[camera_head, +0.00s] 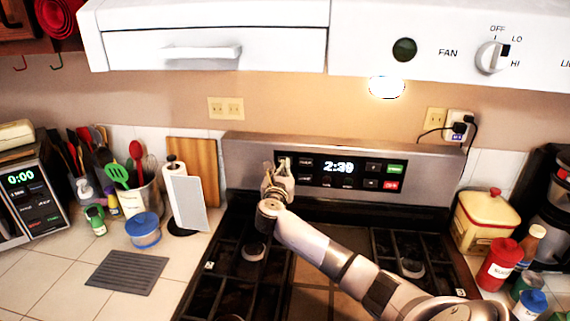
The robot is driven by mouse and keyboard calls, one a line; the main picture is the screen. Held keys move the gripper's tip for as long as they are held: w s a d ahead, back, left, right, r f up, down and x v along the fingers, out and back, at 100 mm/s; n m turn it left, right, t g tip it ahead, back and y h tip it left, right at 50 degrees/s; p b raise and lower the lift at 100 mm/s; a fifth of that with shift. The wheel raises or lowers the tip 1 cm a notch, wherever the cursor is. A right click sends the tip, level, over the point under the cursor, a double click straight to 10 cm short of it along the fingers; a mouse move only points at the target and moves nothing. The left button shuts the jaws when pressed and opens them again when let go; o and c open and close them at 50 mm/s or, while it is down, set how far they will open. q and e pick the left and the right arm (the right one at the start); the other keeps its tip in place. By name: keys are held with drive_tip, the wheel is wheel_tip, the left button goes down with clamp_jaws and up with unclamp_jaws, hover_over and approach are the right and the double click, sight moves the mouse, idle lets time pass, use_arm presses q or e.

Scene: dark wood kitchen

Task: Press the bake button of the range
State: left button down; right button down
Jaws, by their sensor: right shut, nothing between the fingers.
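The range (345,148) stands against the back wall, with a steel backguard and a black control panel. The button labels are too small to read, so I cannot tell which is bake. My right gripper (278,168) is shut and empty, in front of the panel's left end, hiding part of it. I cannot tell whether it touches the panel. My left gripper is not in view.
A white range hood (430,45) hangs above. Black grates (253,250) cover the cooktop under my right arm. Left are a paper towel holder (185,200), a utensil crock (142,198) and a blue-lidded container (143,230). Right are a yellow canister (484,222) and a red jar (500,264).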

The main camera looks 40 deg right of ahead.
drive_tip(key=shift+w+d, duration=0.4)
drive_tip(key=shift+d, duration=0.05)
drive_tip(key=shift+d, duration=0.1)
